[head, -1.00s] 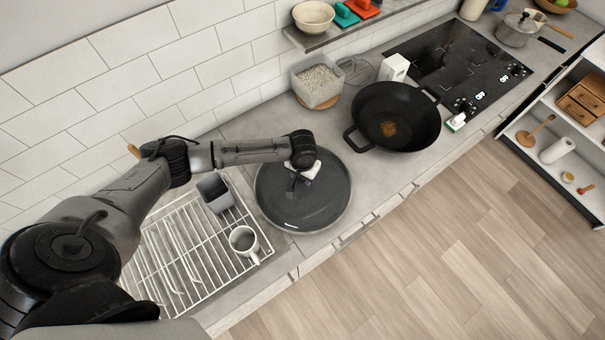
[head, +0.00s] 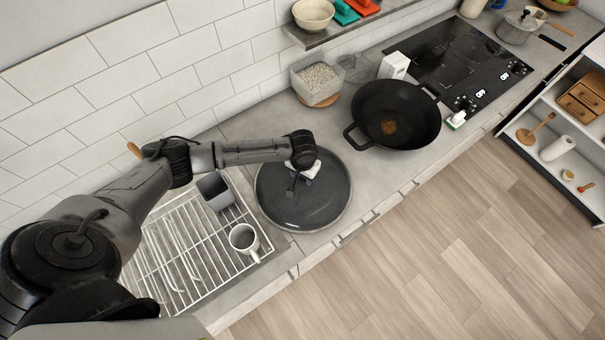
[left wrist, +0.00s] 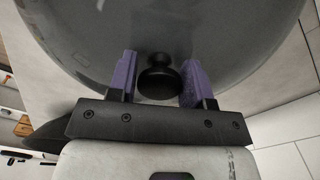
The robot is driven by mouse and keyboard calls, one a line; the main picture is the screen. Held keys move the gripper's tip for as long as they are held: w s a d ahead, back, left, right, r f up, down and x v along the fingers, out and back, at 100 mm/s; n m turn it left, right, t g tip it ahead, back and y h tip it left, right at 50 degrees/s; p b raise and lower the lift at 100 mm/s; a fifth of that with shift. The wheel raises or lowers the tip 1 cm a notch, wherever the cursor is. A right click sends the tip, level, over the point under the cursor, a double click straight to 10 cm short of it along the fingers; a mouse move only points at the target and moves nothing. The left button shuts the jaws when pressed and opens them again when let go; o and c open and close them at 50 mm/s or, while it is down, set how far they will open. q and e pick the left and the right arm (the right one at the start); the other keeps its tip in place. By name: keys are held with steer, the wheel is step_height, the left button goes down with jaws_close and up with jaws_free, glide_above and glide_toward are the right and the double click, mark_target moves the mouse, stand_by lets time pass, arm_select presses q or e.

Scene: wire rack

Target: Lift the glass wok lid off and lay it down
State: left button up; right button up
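The glass wok lid (head: 320,208), a dark grey see-through disc with a darker rim, lies flat on the grey counter, left of the black wok (head: 392,108). The wok is uncovered, with a brown patch inside. My left gripper (head: 304,184) is over the lid's middle. In the left wrist view the lid (left wrist: 225,30) fills the upper part, and its black knob (left wrist: 158,76) sits between the two purple fingers of my left gripper (left wrist: 158,82). There is a gap on both sides of the knob, so the fingers are open around it. My right gripper is not in view.
A wire dish rack (head: 180,262) with a white mug (head: 243,239) and a grey cup (head: 214,190) stands left of the lid. A grain container (head: 318,80) and a white box (head: 394,66) stand behind. The counter's front edge is close to the lid.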

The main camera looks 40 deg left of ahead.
arm_select(q)
steer(key=o, duration=0.4)
steer(key=shift+o, duration=0.2)
steer(key=shift+f, duration=0.1)
step_height(320, 180, up, 14)
stand_by(0.4)
